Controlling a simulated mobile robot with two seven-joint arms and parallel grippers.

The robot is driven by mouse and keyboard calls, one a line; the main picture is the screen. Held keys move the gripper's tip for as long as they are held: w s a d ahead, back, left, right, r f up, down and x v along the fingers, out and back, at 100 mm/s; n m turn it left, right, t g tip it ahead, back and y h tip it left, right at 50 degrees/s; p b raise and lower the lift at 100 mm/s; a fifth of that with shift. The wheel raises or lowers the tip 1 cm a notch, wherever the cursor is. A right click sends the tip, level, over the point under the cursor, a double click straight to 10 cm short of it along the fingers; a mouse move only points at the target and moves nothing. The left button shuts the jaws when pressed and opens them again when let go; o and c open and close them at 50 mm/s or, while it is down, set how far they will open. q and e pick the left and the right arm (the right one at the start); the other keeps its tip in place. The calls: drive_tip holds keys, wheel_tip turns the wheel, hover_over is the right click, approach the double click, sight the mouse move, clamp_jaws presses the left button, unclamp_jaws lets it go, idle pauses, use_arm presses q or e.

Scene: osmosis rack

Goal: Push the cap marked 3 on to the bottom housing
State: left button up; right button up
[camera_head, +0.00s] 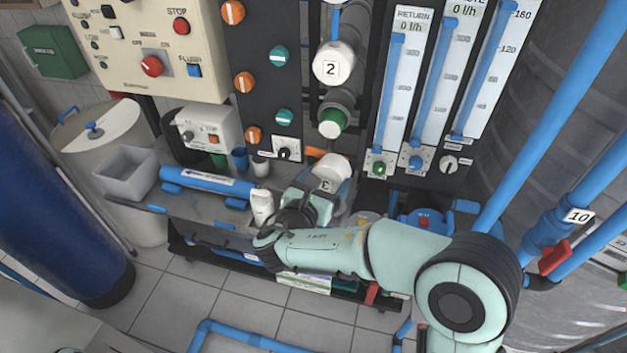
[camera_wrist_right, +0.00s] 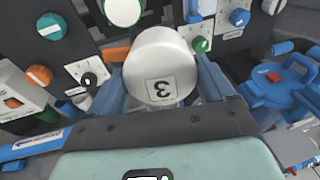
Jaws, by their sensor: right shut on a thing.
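The cap marked 3 (camera_head: 333,168) is white and round, with its label upside down in the head view. It also shows in the right wrist view (camera_wrist_right: 162,62), between the two blue fingers of my right gripper (camera_wrist_right: 164,85). My right gripper (camera_head: 318,190) is shut on the cap, low in front of the rack. The bottom housing is hidden behind the cap, so I cannot tell whether the two touch. Above it are a housing end with a green ring and white face (camera_head: 331,123) and the cap marked 2 (camera_head: 332,63). My left gripper is not in view.
A blue cylinder (camera_head: 207,182), a white bottle (camera_head: 261,206) and a grey bin (camera_head: 127,172) are left of my right gripper. A dark panel with orange and teal knobs (camera_head: 280,56) stands behind. Flow meters (camera_head: 400,80) and a blue pump-like unit (camera_head: 424,221) are right.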

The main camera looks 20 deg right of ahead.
drive_tip(key=r+t, duration=0.1)
drive_tip(key=a+r+n+t+b, duration=0.1)
drive_tip(key=a+r+n+t+y, duration=0.1)
drive_tip(key=r, duration=0.1)
drive_tip(key=shift+w+a+r+b, duration=0.1)
drive_tip(key=shift+a+b, duration=0.15)
drive_tip(key=shift+b, duration=0.05)
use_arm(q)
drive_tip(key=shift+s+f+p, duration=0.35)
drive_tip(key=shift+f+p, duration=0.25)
use_arm(e)
approach(330, 128)
drive_tip(key=shift+x, duration=0.95)
drive_tip(key=shift+w+d, duration=0.25)
drive_tip(key=shift+w, duration=0.1)
idle(0.6)
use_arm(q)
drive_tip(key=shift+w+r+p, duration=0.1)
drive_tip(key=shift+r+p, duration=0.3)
use_arm(e)
drive_tip(key=shift+x, duration=1.9)
drive_tip(key=shift+w+d, duration=0.35)
drive_tip(key=shift+w, duration=0.15)
drive_tip(key=o, duration=0.9)
